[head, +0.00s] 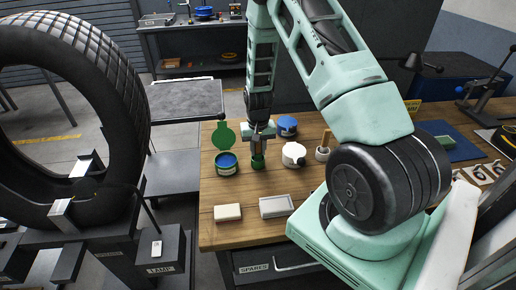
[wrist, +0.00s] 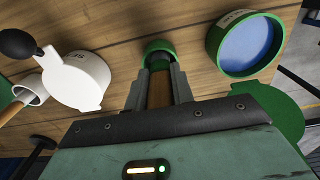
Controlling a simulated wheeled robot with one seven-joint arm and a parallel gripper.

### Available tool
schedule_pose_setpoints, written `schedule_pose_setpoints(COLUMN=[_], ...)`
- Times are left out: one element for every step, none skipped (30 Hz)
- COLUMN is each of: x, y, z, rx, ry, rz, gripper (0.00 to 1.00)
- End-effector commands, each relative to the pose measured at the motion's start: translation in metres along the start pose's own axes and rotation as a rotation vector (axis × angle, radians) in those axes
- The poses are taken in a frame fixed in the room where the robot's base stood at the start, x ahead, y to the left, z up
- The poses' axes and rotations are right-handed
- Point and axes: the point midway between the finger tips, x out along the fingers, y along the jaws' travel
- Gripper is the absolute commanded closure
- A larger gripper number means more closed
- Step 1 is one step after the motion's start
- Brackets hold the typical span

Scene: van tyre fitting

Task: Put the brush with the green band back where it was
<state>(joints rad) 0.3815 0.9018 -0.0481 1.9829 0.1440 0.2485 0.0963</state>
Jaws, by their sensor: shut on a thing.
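My gripper (head: 257,146) points down over the wooden bench and is shut on the brush, whose brown wooden handle (wrist: 158,92) shows between the fingers in the wrist view. A small green round cup (head: 258,163) is directly below the fingers. It also shows just beyond the fingertips in the wrist view (wrist: 159,46). The brush's lower end lines up with this cup; I cannot tell how deep it is in it. The brush's band is not clearly distinct from the green cup.
A green tin (head: 226,164) with blue contents stands open to the left. A white lidded tin (head: 294,154) and a white cup (head: 322,154) with a wooden-handled brush are to the right. A blue-topped tin (head: 287,126) stands behind. A pale block (head: 228,212) and a grey tray (head: 276,207) lie in front.

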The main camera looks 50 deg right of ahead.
Motion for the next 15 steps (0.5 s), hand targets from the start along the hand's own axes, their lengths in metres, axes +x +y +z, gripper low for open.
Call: schedule_pose_setpoints(x=[0.0003,0.0011,0.0026,0.0038,0.0048,0.0031,0.0030,0.0030,0.0030,0.0030,0.0030,0.0030,0.0030,0.0030,0.0028], y=[0.0000,0.0000,0.0000,0.0000,0.0000,0.0000,0.0000,0.0000,0.0000,0.0000,0.0000,0.0000,0.0000,0.0000,0.0000], z=[0.0001,0.0002,0.0002,0.0003,0.0003,0.0002,0.0003,0.0003,0.0004,0.0004,0.0004,0.0005,0.0005,0.0005,0.0005], rx=[0.000,0.000,0.000,0.000,0.000,0.000,0.000,0.000,0.000,0.000,0.000,0.000,0.000,0.000,0.000], ry=[0.000,0.000,-0.001,-0.001,-0.001,-0.001,-0.001,-0.001,-0.001,-0.001,-0.001,-0.001,-0.001,-0.001,-0.001], rz=[0.000,0.000,0.000,0.000,0.000,0.000,0.000,0.000,0.000,0.000,0.000,0.000,0.000,0.000,0.000], gripper=[0.99,0.99,0.99,0.99,0.99,0.65,0.57,0.55,0.55,0.55,0.55,0.55,0.55,0.55,0.55])
